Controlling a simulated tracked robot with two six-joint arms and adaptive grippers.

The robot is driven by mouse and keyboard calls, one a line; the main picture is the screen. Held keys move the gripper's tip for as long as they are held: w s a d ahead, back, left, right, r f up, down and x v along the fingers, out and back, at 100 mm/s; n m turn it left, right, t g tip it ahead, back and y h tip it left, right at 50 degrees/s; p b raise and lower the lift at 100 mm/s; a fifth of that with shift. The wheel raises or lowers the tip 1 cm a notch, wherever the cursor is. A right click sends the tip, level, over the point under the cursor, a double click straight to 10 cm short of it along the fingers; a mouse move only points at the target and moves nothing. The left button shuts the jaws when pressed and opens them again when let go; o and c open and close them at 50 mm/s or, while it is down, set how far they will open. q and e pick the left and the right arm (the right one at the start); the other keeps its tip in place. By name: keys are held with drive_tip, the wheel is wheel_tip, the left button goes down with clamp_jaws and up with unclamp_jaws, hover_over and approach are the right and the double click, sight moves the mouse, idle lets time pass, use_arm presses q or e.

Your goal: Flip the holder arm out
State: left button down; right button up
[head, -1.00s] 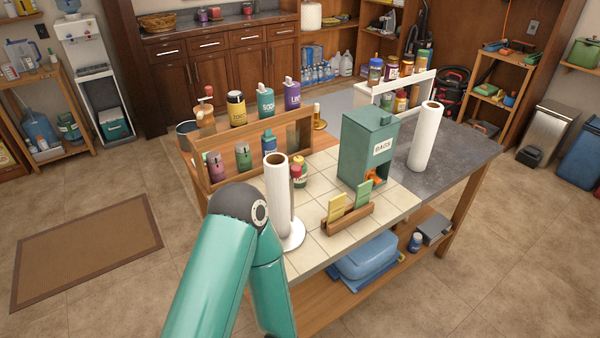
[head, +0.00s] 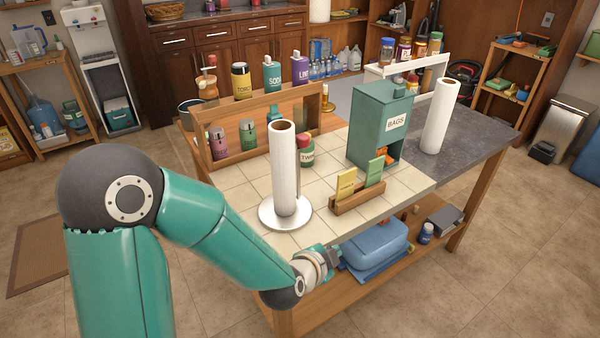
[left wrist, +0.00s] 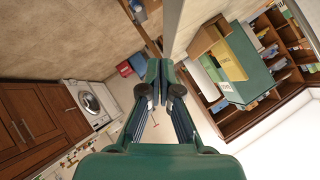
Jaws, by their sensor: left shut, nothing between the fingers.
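A white paper towel roll (head: 284,165) stands upright on a round metal holder base (head: 270,213) on the tiled near part of the table. A thin upright bar, perhaps the holder arm (head: 299,192), shows close along the roll's right side. My left gripper (head: 330,262) is low at the table's front edge, to the right of and below the holder base and apart from it. In the left wrist view its fingers (left wrist: 160,78) are together and empty. The paper towel holder is not clear in that view. My right gripper is out of view.
A wooden card rack (head: 358,199) stands right of the holder, with a green bag box (head: 370,125) behind it. A red-capped jar (head: 306,150) is just behind the roll. A blue bin (head: 375,243) sits on the lower shelf. A second roll (head: 440,115) stands farther right.

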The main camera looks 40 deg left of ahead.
use_arm(q)
drive_tip(key=s+a+r+m+t+y+b, duration=0.2)
drive_tip(key=a+r+y, duration=0.1)
drive_tip(key=r, duration=0.5)
drive_tip(key=s+a+r+m+t+y+b, duration=0.2)
drive_tip(key=a+r+m+t+y+b, duration=0.1)
drive_tip(key=a+r, duration=0.3)
wheel_tip(320, 180, up, 3)
drive_tip(key=shift+s+a+f+y, duration=0.1)
drive_tip(key=shift+s+a+y, duration=0.1)
drive_tip(key=shift+y, duration=0.1)
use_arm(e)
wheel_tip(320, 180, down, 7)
use_arm(q)
drive_tip(key=p, duration=0.6)
approach(303, 145)
drive_tip(key=x, duration=0.7)
drive_tip(key=shift+w, duration=0.15)
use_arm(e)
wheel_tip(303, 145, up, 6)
